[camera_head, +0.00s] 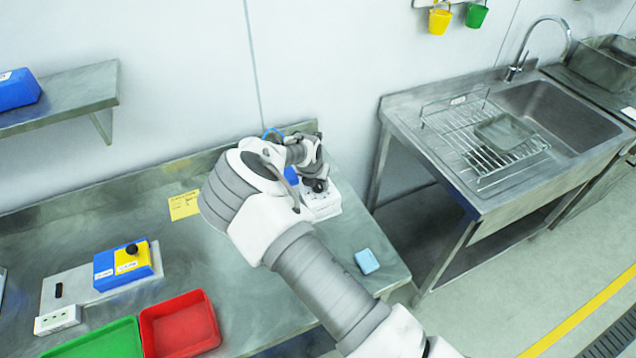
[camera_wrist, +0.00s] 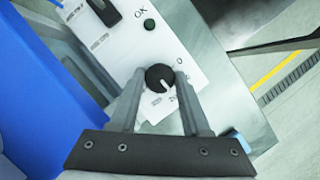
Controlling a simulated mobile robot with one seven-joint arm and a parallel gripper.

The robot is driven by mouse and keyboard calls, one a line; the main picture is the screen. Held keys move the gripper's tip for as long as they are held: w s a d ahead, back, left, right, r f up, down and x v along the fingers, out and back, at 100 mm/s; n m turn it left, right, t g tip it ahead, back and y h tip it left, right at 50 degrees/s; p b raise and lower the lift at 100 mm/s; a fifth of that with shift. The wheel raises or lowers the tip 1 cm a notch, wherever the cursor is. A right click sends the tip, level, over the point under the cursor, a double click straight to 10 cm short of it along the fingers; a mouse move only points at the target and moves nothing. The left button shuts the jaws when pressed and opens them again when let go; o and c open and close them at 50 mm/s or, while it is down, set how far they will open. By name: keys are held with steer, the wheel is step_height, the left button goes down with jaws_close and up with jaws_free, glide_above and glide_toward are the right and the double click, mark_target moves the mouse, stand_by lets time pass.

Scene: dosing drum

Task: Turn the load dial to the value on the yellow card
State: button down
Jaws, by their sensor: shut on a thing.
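The load dial (camera_wrist: 160,78) is a round black knob with a pale pointer line, on a white panel (camera_wrist: 124,55) with printed numbers. In the wrist view my gripper (camera_wrist: 159,88) has one finger on each side of the dial and is shut on it. Its fingers cover part of the printed scale; a 0 shows to the right, and the other marks are too small to read surely. In the head view my arm hides most of the panel (camera_head: 322,205). The yellow card (camera_head: 184,205) lies at the back of the bench; its writing is too small to read.
A green button (camera_wrist: 149,25) marked OK and a black switch (camera_wrist: 104,12) are close to the dial. A blue body (camera_wrist: 40,95) stands left of the panel. A light blue block (camera_head: 367,261), a red tray (camera_head: 180,325) and a blue-yellow box (camera_head: 122,266) are on the bench.

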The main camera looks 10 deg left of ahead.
steer(key=m+h, duration=0.1)
steer(key=m, duration=0.1)
steer(key=m+h+b, duration=0.1)
steer(key=m, duration=0.2)
steer(key=shift+a+f+m+g, duration=0.15)
steer(key=shift+m+g, duration=0.15)
steer(key=shift+g, duration=0.1)
steer(key=shift+m+g+h+b, duration=0.45)
steer(key=shift+m+b, duration=0.4)
steer(key=shift+m, duration=0.95)
steer(key=shift+c, duration=1.8)
jaws_free()
steer(key=shift+w, duration=0.1)
steer(key=b+v, duration=0.2)
steer(key=v, duration=1.5)
steer(key=shift+a+r, duration=0.15)
steer(key=shift+r, duration=0.2)
steer(key=shift+w, duration=0.1)
